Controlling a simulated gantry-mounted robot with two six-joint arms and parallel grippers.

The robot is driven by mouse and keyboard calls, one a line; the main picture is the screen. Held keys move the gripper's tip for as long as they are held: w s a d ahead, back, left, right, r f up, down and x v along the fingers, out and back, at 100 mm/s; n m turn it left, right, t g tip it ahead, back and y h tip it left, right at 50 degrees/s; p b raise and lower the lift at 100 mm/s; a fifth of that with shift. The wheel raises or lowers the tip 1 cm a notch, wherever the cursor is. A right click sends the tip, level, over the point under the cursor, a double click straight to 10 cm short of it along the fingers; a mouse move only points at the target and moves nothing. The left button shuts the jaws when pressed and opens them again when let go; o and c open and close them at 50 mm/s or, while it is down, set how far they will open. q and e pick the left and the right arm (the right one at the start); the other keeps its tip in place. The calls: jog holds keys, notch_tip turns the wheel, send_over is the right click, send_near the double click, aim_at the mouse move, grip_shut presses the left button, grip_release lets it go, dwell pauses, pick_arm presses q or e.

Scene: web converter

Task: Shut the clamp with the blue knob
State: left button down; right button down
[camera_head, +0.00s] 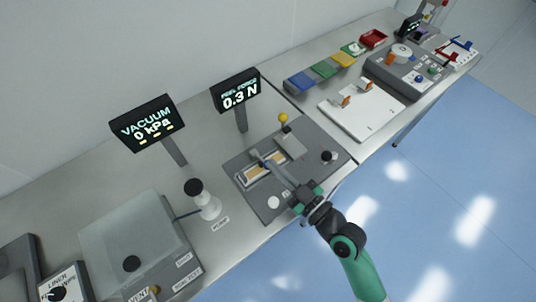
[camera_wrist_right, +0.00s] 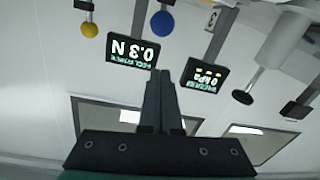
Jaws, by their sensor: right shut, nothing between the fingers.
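A blue ball knob (camera_wrist_right: 162,23) shows upside down at the top of the right wrist view, with part of its dark stem. I cannot make this knob out in the head view. A yellow ball knob (camera_head: 284,117) stands raised at the back of the grey fixture plate (camera_head: 254,200); it also shows in the right wrist view (camera_wrist_right: 89,29). My right gripper (camera_head: 257,155) reaches over the plate from the front right. Its long fingers are shut and empty, also in the right wrist view (camera_wrist_right: 160,74). My left gripper is in neither view.
Two displays, VACUUM (camera_head: 147,123) and 0.3 N (camera_head: 236,90), stand behind the plate. A white bottle (camera_head: 208,207) stands left of it. A black knob (camera_head: 327,156) sits at its right. A white board (camera_head: 365,108) and grey machine (camera_head: 405,75) lie further right.

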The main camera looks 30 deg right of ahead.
jog(key=s, duration=0.2)
jog(key=s+d+f, duration=0.1)
jog(key=s+b, duration=0.1)
jog(key=s, duration=0.1)
jog(key=shift+s+d+f, duration=0.25)
jog(key=shift+s+d, duration=0.05)
jog(key=shift+s, duration=0.05)
jog(key=shift+s+d, duration=0.1)
jog(key=shift+s, duration=0.55)
